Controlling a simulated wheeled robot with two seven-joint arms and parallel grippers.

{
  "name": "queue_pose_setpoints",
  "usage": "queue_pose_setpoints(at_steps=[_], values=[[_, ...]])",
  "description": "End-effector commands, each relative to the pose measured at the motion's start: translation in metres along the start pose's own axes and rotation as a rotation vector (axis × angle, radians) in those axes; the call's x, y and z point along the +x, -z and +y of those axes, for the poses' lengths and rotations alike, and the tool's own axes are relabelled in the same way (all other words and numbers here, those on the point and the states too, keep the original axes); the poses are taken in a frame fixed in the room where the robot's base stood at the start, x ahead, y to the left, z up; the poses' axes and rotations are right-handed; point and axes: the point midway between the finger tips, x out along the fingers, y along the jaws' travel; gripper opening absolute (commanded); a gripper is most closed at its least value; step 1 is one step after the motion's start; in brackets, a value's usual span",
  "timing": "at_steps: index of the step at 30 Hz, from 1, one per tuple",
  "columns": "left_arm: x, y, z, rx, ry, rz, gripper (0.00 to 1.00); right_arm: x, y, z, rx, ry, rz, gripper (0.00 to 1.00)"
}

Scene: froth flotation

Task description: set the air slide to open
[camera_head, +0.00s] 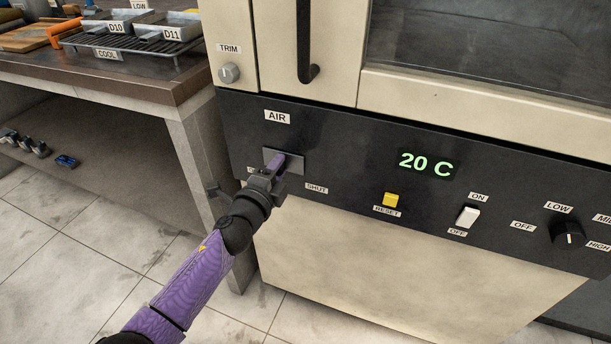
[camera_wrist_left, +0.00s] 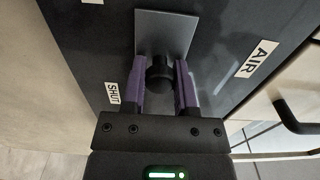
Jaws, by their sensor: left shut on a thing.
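The air slide has a grey plate (camera_head: 293,162) on the dark panel under the AIR label (camera_head: 277,117). My left gripper (camera_head: 277,166) is at the plate, its purple fingers on the slide's knob. In the left wrist view, the dark round knob (camera_wrist_left: 159,73) sits between the fingers of the left gripper (camera_wrist_left: 163,82), which are shut on it. The SHUT label (camera_head: 316,188) is right of the plate in the head view. The label at the other end is mostly hidden by my gripper. How far along its travel the knob stands is hard to tell. My right gripper is not in view.
Right along the panel are a yellow reset button (camera_head: 391,199), a white on/off switch (camera_head: 467,216) and a black rotary knob (camera_head: 568,233). A trim knob (camera_head: 229,73) is above left. A bench (camera_head: 120,85) with trays stands left.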

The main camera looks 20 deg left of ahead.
Motion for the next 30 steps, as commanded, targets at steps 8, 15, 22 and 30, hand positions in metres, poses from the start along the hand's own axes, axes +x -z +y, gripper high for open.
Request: queue_pose_setpoints(at_steps=[8, 15, 22, 30], values=[[-0.001, -0.064, 0.004, 0.0, -0.005, -0.003, 0.0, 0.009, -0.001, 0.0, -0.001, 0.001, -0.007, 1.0], [-0.001, -0.074, 0.002, -0.002, -0.003, -0.003, 0.0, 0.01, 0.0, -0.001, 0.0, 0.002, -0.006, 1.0], [-0.001, -0.074, 0.001, -0.001, -0.003, -0.006, 0.44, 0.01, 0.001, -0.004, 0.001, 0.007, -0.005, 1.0], [-0.001, -0.073, 0.0, -0.002, -0.001, -0.003, 0.72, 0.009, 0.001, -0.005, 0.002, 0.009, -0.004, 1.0]])
